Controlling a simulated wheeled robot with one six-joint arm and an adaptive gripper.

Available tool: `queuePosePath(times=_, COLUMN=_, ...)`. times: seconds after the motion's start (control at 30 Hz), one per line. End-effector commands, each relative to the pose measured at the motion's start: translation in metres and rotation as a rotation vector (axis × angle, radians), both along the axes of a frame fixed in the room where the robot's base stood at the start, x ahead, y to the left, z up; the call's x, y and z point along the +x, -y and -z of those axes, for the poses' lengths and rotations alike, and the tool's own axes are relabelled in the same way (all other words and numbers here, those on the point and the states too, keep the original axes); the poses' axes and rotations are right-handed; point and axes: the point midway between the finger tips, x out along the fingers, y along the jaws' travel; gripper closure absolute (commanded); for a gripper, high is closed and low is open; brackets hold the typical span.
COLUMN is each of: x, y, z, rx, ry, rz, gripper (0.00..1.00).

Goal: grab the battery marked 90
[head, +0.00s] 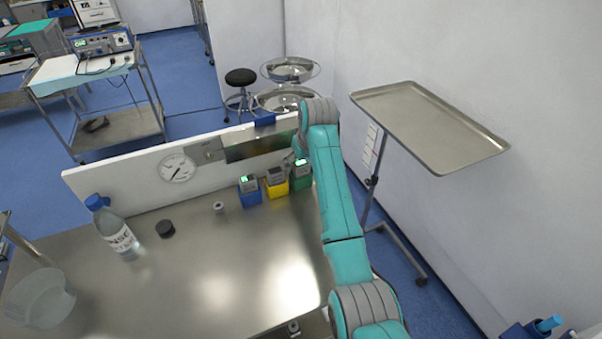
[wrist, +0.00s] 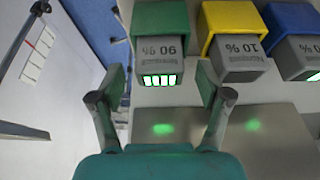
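The battery marked 90 (wrist: 160,55) is grey with a lit bar display and sits in a green holder (wrist: 160,18), its number upside down in the wrist view. In the head view the green holder (head: 301,182) stands at the right end of the row, partly behind my arm, with the battery's lit top (head: 301,162) showing. My gripper (wrist: 160,78) is open and empty. Its fingers stand apart to the left and right of the battery's near end, with no contact visible. The head view hides my gripper behind the arm.
A yellow holder (head: 277,188) with a battery marked 10 (wrist: 238,52) stands close beside the green one, then a blue holder (head: 250,195) with another battery. A white gauge panel (head: 130,184) rises behind. A bottle (head: 118,232), black cap (head: 165,228) and clear bowl (head: 40,300) stand left.

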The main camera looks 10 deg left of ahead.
Motion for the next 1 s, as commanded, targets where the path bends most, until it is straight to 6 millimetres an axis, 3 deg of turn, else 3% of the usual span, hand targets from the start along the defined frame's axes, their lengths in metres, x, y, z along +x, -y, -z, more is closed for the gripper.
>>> queuePosePath(times=0.03, x=0.000, y=0.000, z=0.000, rx=0.000, ry=0.000, rz=0.000, gripper=0.35)
queuePosePath(times=0.2, x=0.000, y=0.000, z=0.000, rx=0.000, ry=0.000, rz=0.000, gripper=0.78)
queuePosePath(times=0.3, x=0.000, y=0.000, z=-0.001, rx=0.001, ry=0.001, rz=0.000, gripper=0.96)
queuePosePath(times=0.67, x=0.002, y=0.000, z=-0.007, rx=0.000, ry=0.002, rz=0.000, gripper=0.97)
queuePosePath(times=1.0, x=0.008, y=0.000, z=-0.038, rx=0.001, ry=0.002, rz=0.004, gripper=0.97)
